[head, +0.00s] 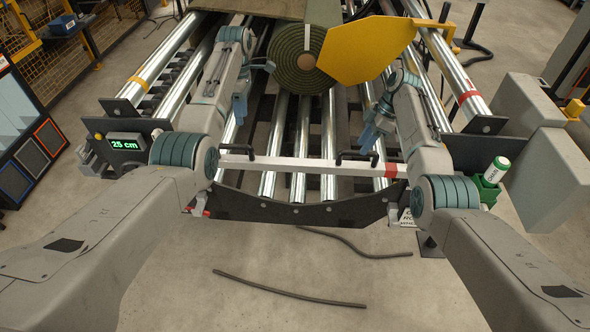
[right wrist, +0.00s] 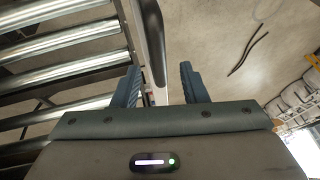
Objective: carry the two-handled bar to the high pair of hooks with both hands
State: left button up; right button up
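The white two-handled bar (head: 300,168) lies crosswise at the front end of the roller bed, with a red band near its right end. Its left black handle (head: 237,149) and right black handle (head: 358,155) stand up from it. My left gripper (head: 241,105) is above and behind the left handle, apart from it; its finger gap does not show clearly. My right gripper (head: 372,130) is just above the right handle. In the right wrist view its blue fingers (right wrist: 158,85) are spread, with a dark long edge beyond the gap. I cannot make out the high hooks.
A green turf roll (head: 296,58) and a yellow plate (head: 368,48) are at the back. A black curved apron (head: 300,208) is below the bar. A display (head: 126,144) reads 25 cm. A green-white canister (head: 495,170) is at right. Dark strips (head: 290,290) lie on the floor.

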jog(key=v, duration=0.7)
dwell(0.4)
